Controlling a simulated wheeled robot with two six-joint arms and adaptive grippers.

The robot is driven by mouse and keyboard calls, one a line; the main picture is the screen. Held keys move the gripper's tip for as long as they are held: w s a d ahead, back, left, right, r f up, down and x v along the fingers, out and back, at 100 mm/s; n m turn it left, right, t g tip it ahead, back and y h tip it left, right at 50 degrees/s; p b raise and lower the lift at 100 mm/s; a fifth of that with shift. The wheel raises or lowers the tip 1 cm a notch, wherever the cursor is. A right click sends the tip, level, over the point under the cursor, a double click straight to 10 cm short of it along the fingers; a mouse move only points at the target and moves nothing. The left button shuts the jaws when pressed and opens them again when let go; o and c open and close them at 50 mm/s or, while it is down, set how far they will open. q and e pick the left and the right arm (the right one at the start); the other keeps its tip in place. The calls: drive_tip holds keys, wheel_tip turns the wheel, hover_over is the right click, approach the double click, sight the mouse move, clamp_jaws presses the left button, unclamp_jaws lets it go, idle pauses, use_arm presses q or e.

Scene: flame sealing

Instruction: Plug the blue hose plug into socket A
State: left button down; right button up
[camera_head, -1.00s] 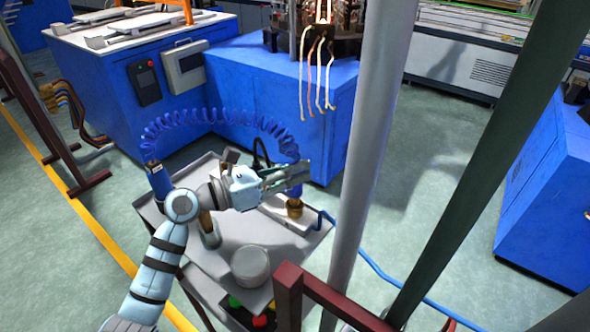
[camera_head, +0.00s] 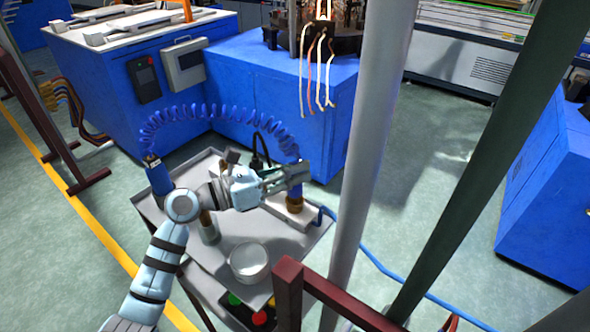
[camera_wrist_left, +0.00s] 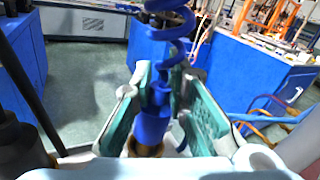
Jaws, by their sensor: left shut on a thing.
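My left gripper (camera_head: 299,173) is shut on the blue hose plug (camera_head: 296,190) above the cart's right side. In the left wrist view, the blue plug (camera_wrist_left: 152,122) stands between the two green-lined fingers, with its coiled hose (camera_wrist_left: 172,32) rising from the top. A brass-coloured fitting (camera_head: 295,204) sits directly below the plug on a pale box (camera_head: 277,207). The plug's lower end meets the brass fitting in both views. How deep it sits cannot be told. No socket letter is readable. My right gripper is not in view.
The blue coiled hose (camera_head: 212,112) arches behind my left arm to a blue holder (camera_head: 160,178). A round metal tin (camera_head: 249,262) and a small cylinder (camera_head: 208,228) stand on the grey cart (camera_head: 215,262). A grey post (camera_head: 362,150) and dark red rails (camera_head: 289,290) stand close right and in front.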

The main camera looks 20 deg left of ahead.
use_arm(q)
drive_tip(key=shift+s+f+b, duration=0.1)
drive_tip(key=shift+f+b, duration=0.4)
drive_tip(key=shift+f, duration=0.1)
drive_tip(key=c, duration=1.5)
unclamp_jaws()
wheel_tip(320, 180, up, 2)
drive_tip(key=shift+p, duration=1.05)
wheel_tip(320, 180, up, 7)
drive_tip(key=p, duration=0.6)
drive_tip(key=shift+r, duration=0.15)
